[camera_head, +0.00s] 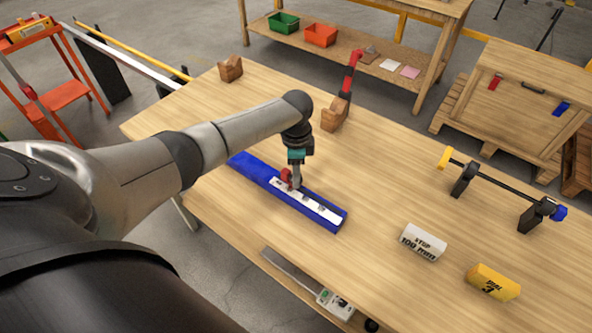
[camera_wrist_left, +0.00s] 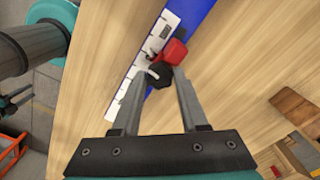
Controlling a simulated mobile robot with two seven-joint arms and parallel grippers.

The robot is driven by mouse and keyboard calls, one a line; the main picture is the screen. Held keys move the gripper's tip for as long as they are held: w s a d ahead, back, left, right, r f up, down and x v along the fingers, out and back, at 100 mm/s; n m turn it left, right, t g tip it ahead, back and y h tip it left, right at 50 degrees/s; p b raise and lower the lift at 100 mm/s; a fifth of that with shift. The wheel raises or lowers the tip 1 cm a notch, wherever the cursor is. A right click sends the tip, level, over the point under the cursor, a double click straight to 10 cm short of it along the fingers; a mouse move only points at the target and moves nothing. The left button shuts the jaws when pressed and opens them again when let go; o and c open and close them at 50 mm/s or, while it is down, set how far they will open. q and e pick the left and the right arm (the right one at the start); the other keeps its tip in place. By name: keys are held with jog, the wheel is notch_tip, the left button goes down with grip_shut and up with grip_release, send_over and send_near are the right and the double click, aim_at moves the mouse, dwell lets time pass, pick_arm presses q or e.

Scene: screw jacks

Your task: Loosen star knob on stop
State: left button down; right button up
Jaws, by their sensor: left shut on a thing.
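The stop is a small red block (camera_head: 287,175) on a blue rail with a white scale strip (camera_head: 325,209). In the left wrist view the red block (camera_wrist_left: 174,52) sits across the scale, with a dark star knob (camera_wrist_left: 160,74) on its near side. My left gripper (camera_head: 296,183) reaches down to the stop from above. In the left wrist view its two fingers (camera_wrist_left: 160,78) are closed around the dark knob, which they partly hide. My right gripper is not in view.
A white block marked "STOP 109 mm" (camera_head: 423,242) and a yellow block marked "DIAL 3" (camera_head: 493,282) lie at the right. A black bar on two stands (camera_head: 495,184) is farther right. Wooden blocks (camera_head: 230,68) and a red-handled tool (camera_head: 350,75) stand along the back edge.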

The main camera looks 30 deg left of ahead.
pick_arm(q)
jog(key=shift+c, duration=2.1)
grip_release()
notch_tip(320, 180, up, 15)
jog(key=p, duration=0.2)
jog(key=shift+r, duration=0.2)
